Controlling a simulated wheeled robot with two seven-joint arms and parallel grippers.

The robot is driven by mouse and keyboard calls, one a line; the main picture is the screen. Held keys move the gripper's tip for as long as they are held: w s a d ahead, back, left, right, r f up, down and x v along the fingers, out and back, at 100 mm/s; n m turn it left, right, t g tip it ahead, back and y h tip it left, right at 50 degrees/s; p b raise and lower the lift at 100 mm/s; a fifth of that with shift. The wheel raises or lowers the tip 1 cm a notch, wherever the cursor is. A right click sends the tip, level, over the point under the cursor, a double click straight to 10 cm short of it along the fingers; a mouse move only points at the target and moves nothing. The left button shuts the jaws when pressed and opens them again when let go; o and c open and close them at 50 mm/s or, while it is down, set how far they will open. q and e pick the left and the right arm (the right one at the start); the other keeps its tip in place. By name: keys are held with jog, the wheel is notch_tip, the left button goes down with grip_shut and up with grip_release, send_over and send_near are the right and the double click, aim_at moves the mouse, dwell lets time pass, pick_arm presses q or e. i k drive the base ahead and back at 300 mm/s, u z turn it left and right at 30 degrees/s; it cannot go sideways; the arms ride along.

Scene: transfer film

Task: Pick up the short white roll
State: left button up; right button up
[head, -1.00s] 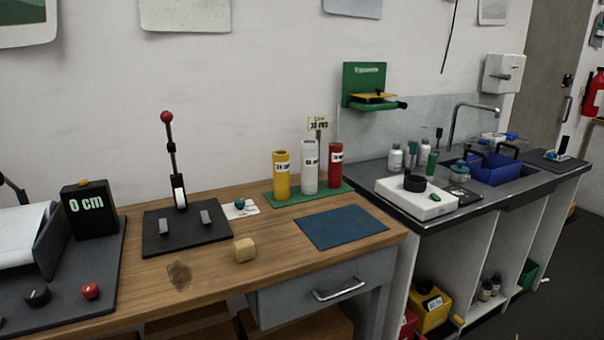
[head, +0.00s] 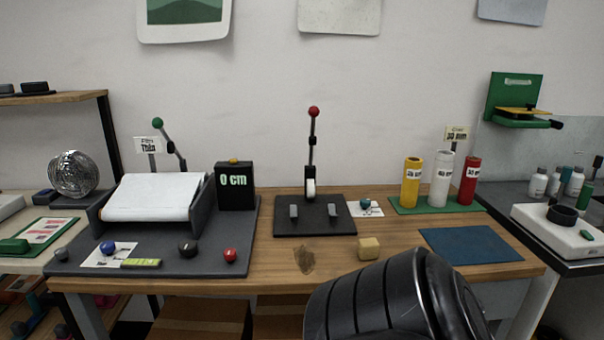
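A white roll (head: 440,178) stands upright on a green mat (head: 484,206) at the right back of the wooden bench, between a yellow roll (head: 411,182) and a red roll (head: 467,180). Each has a label. The white one looks slightly taller than its neighbours. A wide white sheet or roll (head: 153,197) lies in the grey machine at the left. A small white piece (head: 311,188) sits at the foot of the lever press. Neither gripper's fingers are in view. A black link of my arm is at the bottom right of centre.
The lever press (head: 313,214) with a red knob stands mid-bench. A black "0 cm" display (head: 236,186) is left of it. A beige block (head: 369,248) and a blue mat (head: 470,244) lie towards the front. A sink counter (head: 582,252) adjoins at the right.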

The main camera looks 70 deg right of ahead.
aim_at(441, 182)
jog(key=u, duration=0.5)
jog(key=k, duration=2.9)
jog(key=z, duration=0.1)
